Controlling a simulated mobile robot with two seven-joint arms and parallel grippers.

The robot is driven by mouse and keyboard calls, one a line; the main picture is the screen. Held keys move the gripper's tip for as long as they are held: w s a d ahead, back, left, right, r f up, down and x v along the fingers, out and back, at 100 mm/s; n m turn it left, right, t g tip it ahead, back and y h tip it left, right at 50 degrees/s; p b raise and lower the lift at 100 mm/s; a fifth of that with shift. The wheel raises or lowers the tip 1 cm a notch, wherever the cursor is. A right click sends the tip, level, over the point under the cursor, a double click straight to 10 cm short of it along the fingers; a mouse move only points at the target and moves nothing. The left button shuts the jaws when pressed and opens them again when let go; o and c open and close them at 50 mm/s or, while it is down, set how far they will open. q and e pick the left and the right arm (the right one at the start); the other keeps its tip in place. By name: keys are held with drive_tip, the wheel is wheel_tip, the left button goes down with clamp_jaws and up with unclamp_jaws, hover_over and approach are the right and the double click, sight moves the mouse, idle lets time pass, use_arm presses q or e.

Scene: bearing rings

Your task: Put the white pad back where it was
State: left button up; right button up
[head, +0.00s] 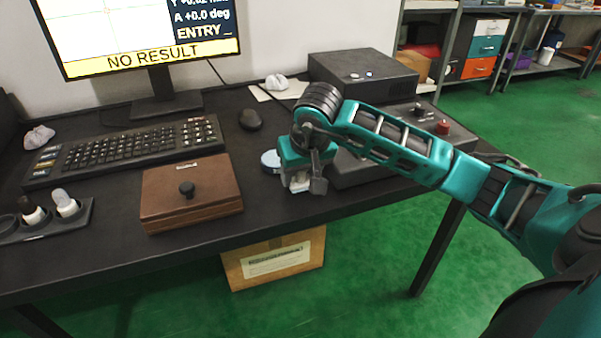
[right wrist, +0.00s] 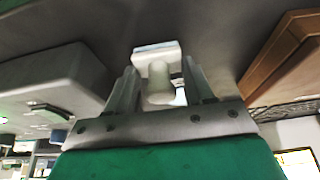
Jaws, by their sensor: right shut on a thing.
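My right gripper (head: 298,182) hangs over the front part of the black desk, right of the brown wooden box. In the right wrist view the gripper (right wrist: 160,78) is shut on the white pad (right wrist: 156,48), a flat pale block with a rounded handle between the fingers. In the head view the pad is mostly hidden by the gripper, and I cannot tell its height above the desk. My left gripper is out of view.
The brown box (head: 192,196) with a black knob stands left of the gripper; a blue-and-white round container (head: 270,161) is just behind it. A grey unit (head: 358,170) stands close right. Keyboard (head: 125,148), mouse (head: 250,119) and monitor (head: 150,40) are farther back.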

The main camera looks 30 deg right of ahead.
drive_tip(key=shift+f, duration=0.1)
drive_tip(key=o, duration=1.1)
drive_tip(key=shift+r, duration=0.3)
drive_tip(key=p+v, duration=0.2)
drive_tip(key=v, duration=0.9)
drive_tip(key=shift+s+r+p, duration=0.3)
drive_tip(key=shift+p, duration=0.1)
